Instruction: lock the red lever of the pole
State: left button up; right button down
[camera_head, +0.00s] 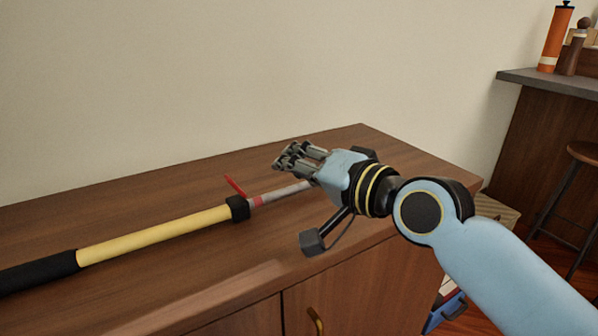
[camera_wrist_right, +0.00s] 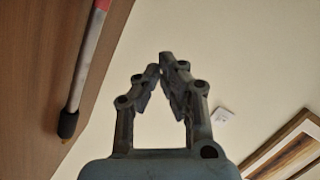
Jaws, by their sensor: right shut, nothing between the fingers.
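The pole (camera_head: 155,236) lies across the wooden cabinet top, with a yellow tube, a black grip at the left and a black collar. Its red lever (camera_head: 235,186) stands up at an angle from the tube beside the collar. A thinner grey section runs right and passes behind my right gripper (camera_head: 285,156). That gripper is shut and empty above the pole, to the right of the lever. In the right wrist view its fingertips (camera_wrist_right: 164,70) are close together, and the pole's grey end section (camera_wrist_right: 85,65) with a dark tip shows at the left, apart from the fingers. My left gripper is not in view.
The cabinet top (camera_head: 335,148) is otherwise clear, with its right edge under my right arm. At the right are a counter (camera_head: 560,82) with an orange cylinder (camera_head: 555,38) and a stool (camera_head: 582,153).

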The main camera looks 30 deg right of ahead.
aim_at(236, 187)
jog(key=shift+w+a+f+b, duration=0.3)
jog(key=shift+w+a+f, duration=0.15)
jog(key=shift+w+a, duration=0.4)
jog(key=shift+w+a+f+b, duration=0.3)
jog(key=shift+w+a+f, duration=0.15)
jog(key=shift+w+a, duration=0.4)
jog(key=shift+w+a+f+b, duration=0.3)
jog(key=shift+w+a+f, duration=0.15)
jog(key=shift+w+a, duration=0.4)
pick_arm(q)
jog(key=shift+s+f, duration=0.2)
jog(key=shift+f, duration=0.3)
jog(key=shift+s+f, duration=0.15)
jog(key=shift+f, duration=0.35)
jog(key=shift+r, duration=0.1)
pick_arm(e)
jog(key=shift+d, duration=0.1)
jog(key=shift+r+p, duration=0.1)
jog(key=shift+p, duration=0.25)
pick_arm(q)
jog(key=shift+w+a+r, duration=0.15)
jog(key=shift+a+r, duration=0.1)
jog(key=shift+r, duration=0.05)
pick_arm(e)
jog(key=shift+a+n, duration=0.25)
jog(key=shift+n, duration=0.05)
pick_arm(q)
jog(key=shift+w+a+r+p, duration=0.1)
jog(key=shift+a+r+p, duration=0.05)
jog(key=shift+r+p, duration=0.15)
